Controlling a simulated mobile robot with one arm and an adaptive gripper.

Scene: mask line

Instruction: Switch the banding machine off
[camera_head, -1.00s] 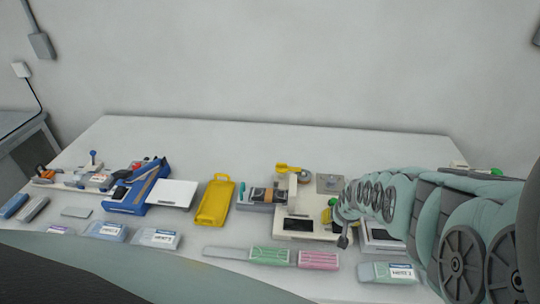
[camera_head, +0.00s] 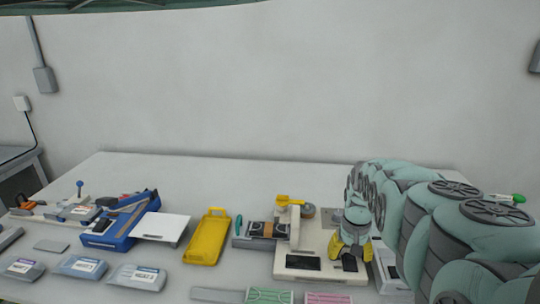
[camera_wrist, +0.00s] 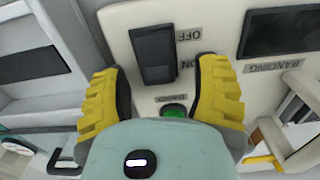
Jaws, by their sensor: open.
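The cream banding machine (camera_head: 284,264) stands right of the table's middle in the head view. Its panel (camera_wrist: 213,18) fills much of the wrist view. A black rocker switch (camera_wrist: 154,54) sits on it, with OFF and ON labels upside down beside it. Which side is pressed I cannot tell. A green button (camera_wrist: 174,111) lies nearer my palm, partly hidden. My gripper (camera_wrist: 162,72) has its yellow fingers open and empty, spread to either side of the switch's lower end. In the head view my gripper (camera_head: 350,257) is over the machine's right part.
A dark screen (camera_wrist: 288,33) marked BANDING is beside the switch. Left of the machine are a yellow tray (camera_head: 208,240) and a blue device (camera_head: 115,232). A green mask pack (camera_head: 268,297) and a pink one (camera_head: 328,299) lie in front. The table's back strip is clear.

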